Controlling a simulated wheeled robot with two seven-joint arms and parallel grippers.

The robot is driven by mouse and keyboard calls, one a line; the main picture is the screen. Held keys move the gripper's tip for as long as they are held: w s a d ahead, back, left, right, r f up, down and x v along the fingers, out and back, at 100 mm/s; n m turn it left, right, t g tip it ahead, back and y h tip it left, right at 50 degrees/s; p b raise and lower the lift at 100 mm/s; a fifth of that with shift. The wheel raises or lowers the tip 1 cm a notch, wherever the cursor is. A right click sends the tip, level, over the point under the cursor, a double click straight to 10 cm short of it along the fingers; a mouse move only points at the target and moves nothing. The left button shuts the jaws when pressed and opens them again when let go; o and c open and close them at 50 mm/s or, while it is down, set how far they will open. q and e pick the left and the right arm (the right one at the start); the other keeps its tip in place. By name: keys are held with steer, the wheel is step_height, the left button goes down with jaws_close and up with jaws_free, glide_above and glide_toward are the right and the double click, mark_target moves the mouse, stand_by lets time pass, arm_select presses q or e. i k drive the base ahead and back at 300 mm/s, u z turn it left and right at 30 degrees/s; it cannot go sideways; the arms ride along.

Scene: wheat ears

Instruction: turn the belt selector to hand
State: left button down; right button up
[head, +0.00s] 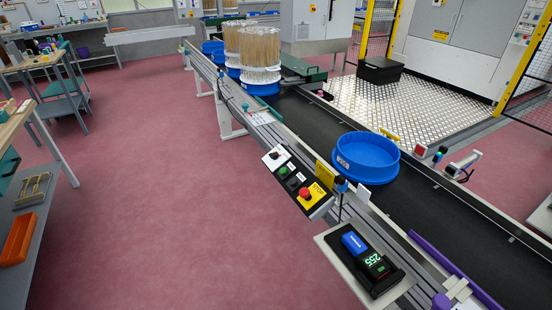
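A control panel (296,188) sits on the near rail of the conveyor, at the middle of the head view. At its far end is a white plate with a small dark knob (274,155), which looks like the belt selector. Its pointing direction and label are too small to read. Nearer along the panel are a green button (283,170), a black button (292,183) and a red emergency stop (305,194) on yellow. Neither of my grippers is in view, and nothing touches the panel.
The dark belt (430,220) carries an empty blue tub (366,158) beside the panel. Farther back, blue-based tubs hold wheat ears (260,45). A device reading 255 (372,260) stands nearer on the rail. The red floor (160,180) left of the conveyor is clear.

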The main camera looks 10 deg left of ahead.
mark_target(274, 155)
steer(key=u, duration=0.05)
steer(key=k, duration=0.6)
steer(key=u, duration=0.75)
steer(key=i, duration=1.75)
steer(key=z, duration=0.2)
